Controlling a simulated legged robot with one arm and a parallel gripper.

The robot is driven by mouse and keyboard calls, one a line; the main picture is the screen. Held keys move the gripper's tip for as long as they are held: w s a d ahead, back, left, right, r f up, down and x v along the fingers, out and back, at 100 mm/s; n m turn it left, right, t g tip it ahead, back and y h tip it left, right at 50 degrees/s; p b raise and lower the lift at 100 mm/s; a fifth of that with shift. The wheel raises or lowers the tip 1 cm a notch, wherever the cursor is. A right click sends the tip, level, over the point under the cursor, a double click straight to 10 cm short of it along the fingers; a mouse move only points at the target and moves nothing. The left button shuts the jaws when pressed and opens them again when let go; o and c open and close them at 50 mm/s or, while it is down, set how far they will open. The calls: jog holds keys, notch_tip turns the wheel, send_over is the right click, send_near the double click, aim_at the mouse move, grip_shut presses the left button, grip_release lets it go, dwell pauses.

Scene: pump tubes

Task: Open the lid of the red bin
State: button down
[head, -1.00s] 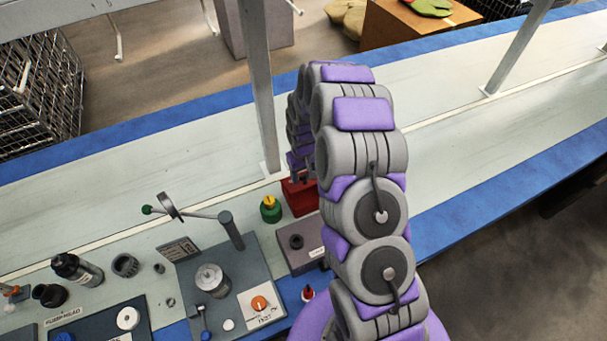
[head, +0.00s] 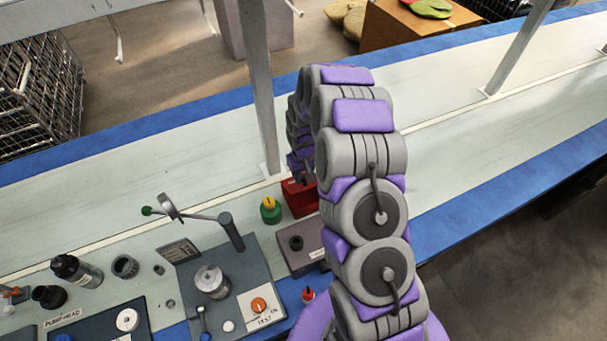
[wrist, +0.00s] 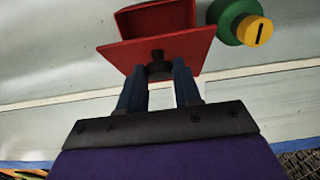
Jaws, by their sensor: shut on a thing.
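The red bin (head: 299,200) stands on the bench just left of my arm, which hides part of it in the head view. In the wrist view the red bin (wrist: 155,20) is at the top, with its flat red lid (wrist: 185,50) in front of it. A black knob (wrist: 158,66) sticks out from the lid. My gripper (wrist: 160,80) has its two blue fingers on either side of this knob and is shut on it. I cannot tell whether the lid is clear of the bin. The fingertips are hard to make out in the head view.
A green jar with a yellow top (head: 270,209) stands close to the left of the bin. A grey box (head: 299,243) is just in front of it. A metal post (head: 258,95) rises behind. Bench space to the right is clear.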

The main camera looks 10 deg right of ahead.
jog(key=shift+w+r, duration=0.1)
jog(key=shift+w+a+r+g+p, duration=0.15)
jog(key=shift+w+r+g+p, duration=0.2)
jog(key=shift+p, duration=0.4)
jog(key=shift+w+a+r+g+h+p, duration=0.1)
jog(key=shift+w+r+g+h+p, duration=0.05)
jog(key=shift+w+g+p, duration=0.35)
jog(key=shift+w+a+r+g+h+p, duration=0.1)
jog(key=shift+w+r+g+h+p, duration=0.05)
jog(key=shift+w+g+p, duration=0.35)
jog(key=c, duration=0.8)
grip_release()
jog(key=shift+r, duration=0.1)
jog(key=p+v, duration=0.2)
jog(key=v, duration=0.9)
jog(key=shift+w+r, duration=0.2)
jog(key=shift+r, duration=0.1)
